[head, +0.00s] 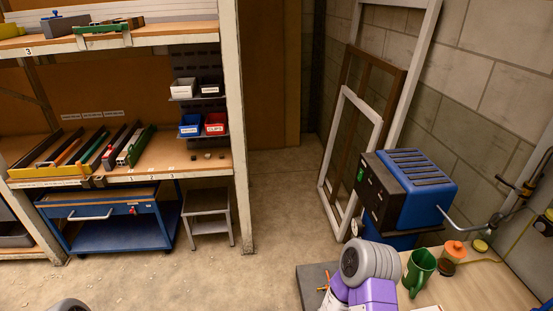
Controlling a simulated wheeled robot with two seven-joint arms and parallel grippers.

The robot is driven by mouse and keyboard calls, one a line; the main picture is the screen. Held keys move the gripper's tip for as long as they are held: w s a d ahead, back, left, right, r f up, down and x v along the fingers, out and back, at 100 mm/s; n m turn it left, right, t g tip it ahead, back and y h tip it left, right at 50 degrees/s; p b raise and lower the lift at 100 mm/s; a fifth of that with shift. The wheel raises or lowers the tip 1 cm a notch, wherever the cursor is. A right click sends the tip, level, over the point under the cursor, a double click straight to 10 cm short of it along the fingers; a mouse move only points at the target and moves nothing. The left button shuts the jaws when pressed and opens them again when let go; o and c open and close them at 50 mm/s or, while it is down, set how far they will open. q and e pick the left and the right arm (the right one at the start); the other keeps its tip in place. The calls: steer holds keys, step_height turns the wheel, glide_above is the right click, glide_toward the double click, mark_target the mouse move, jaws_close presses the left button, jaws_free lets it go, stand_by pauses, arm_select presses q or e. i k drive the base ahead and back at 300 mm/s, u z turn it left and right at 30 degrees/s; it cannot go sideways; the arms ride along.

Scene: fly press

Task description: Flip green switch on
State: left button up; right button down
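A small green spot (360,174), which looks like the green switch, is on the black front panel of a blue machine (425,190) at the right. It is too small to tell which way it is set. A grey and purple part of my own arm shows at the lower right, in front of the bench and below the machine. A grey rounded part of mine just enters at the bottom left. The fingertips of both grippers are out of view.
A wooden bench (490,285) at the lower right holds a green mug (418,272) and an orange-topped jar (455,250). White and brown frames (345,150) lean on the block wall. Shelving (240,130) and a blue cart (120,232) stand left. The floor between is clear.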

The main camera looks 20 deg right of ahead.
mark_target(361, 176)
steer(key=z, duration=0.1)
steer(key=i, duration=1.9)
steer(key=z, duration=0.95)
